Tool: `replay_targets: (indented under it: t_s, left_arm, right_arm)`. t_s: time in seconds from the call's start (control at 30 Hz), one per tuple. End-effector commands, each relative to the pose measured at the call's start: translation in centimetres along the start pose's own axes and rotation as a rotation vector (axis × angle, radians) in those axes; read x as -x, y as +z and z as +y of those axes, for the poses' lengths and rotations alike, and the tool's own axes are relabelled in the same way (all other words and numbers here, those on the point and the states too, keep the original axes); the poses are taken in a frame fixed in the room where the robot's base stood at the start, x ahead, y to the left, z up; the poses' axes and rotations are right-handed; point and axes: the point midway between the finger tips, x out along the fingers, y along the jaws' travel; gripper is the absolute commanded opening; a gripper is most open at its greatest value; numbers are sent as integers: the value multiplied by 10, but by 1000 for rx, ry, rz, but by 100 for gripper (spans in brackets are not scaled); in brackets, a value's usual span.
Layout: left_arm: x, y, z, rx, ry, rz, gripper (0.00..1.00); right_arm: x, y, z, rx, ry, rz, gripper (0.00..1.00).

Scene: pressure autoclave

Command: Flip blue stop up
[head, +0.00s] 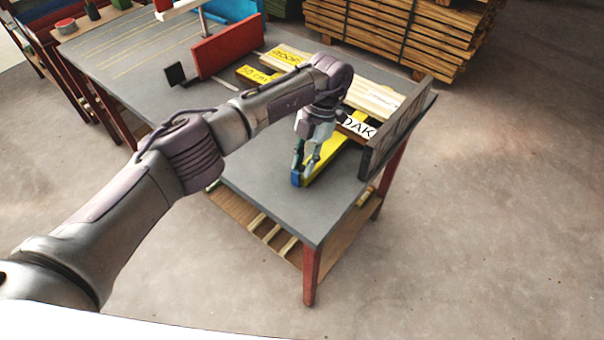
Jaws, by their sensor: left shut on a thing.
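The blue stop (296,179) is a small blue piece at the near end of a yellow bar (325,160) on the grey table. My left gripper (302,165) points down over it, with its fingertips shut on the blue stop. The fingers partly cover the stop, so its exact tilt is hard to tell. My right gripper is not in view.
The grey table (272,205) has clear room around the stop. Labelled boards (375,98) lie behind my arm, beside a dark upright fence (395,130) at the right edge. A red upright panel (228,48) stands farther back. Stacked timber (400,35) is behind.

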Motion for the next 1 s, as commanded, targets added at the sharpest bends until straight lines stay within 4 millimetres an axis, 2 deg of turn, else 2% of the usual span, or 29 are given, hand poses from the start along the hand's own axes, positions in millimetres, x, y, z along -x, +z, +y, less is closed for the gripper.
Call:
replay_targets:
  t_s: [0.07, 0.4, 0.43, 0.57, 0.87, 1.0]
  left_arm:
    - [-3, 2, 0, 1, 0, 13, 0]
    - [0, 1, 0, 1, -2, 21, 0]
    - [0, 1, 0, 1, -2, 21, 25]
    - [0, 1, 0, 1, -2, 21, 47]
    - [1, 1, 0, 1, -2, 20, 47]
    - [12, 1, 0, 2, -1, 18, 47]
  right_arm:
    - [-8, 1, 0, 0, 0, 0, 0]
    - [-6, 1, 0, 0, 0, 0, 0]
    - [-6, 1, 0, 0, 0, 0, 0]
    - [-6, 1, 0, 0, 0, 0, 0]
    - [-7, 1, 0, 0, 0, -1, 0]
    - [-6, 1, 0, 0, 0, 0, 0]
